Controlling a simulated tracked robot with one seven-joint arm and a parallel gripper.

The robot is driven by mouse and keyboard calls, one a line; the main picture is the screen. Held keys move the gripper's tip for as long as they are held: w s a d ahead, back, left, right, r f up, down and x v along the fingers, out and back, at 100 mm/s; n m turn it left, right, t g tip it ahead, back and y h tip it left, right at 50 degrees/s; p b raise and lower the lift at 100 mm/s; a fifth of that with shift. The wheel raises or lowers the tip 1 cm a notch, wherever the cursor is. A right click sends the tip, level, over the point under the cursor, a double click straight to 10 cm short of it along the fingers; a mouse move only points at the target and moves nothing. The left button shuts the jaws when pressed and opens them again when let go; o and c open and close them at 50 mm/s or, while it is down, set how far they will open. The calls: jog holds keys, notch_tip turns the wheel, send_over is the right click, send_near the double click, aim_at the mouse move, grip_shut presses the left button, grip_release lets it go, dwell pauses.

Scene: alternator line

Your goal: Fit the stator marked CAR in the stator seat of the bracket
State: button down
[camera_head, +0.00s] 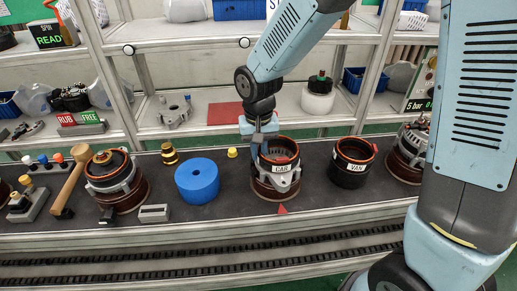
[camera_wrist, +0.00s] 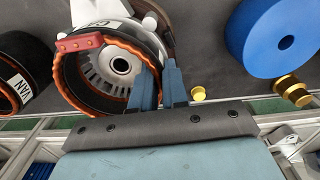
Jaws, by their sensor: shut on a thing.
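The stator marked CAR (camera_head: 282,169) is a dark ring with an orange rim and a white label facing the front. It also shows in the wrist view (camera_wrist: 68,92). It is upright at the silver bracket (camera_head: 294,183), which stands on a round brown base. The bracket's hub and slots show through the ring in the wrist view. My gripper (camera_wrist: 160,78) is shut on the ring's wall, one blue finger inside and one outside. In the head view my gripper (camera_head: 262,151) is at the ring's left side. I cannot tell whether the stator is fully down in its seat.
A stator marked VAN (camera_head: 352,163) stands close on the right. A red part (camera_wrist: 80,43) lies over the ring's edge. A blue cylinder (camera_head: 197,181), a small yellow part (camera_head: 232,153) and a brass part (camera_head: 169,154) are to the left. A shelf rack stands behind.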

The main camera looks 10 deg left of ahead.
jog(key=shift+f, duration=0.15)
jog(key=c, duration=1.1)
grip_release()
notch_tip(320, 180, up, 14)
jog(key=shift+f, duration=0.15)
jog(key=s+d+r+m+t, duration=0.1)
jog(key=d+r, duration=0.3)
jog(key=d, duration=0.5)
jog(key=s+d+r+m+t, duration=0.15)
jog(key=d+r, duration=0.25)
jog(key=d, duration=0.5)
jog(key=s+d+t, duration=0.1)
jog(key=s+d, duration=0.1)
jog(key=d, duration=0.2)
jog(key=s+d+r+t, duration=0.1)
jog(key=s+d, duration=0.2)
jog(key=d, duration=0.1)
jog(key=s+d+r+m+t, duration=0.1)
jog(key=s+d, duration=0.2)
jog(key=d, duration=0.1)
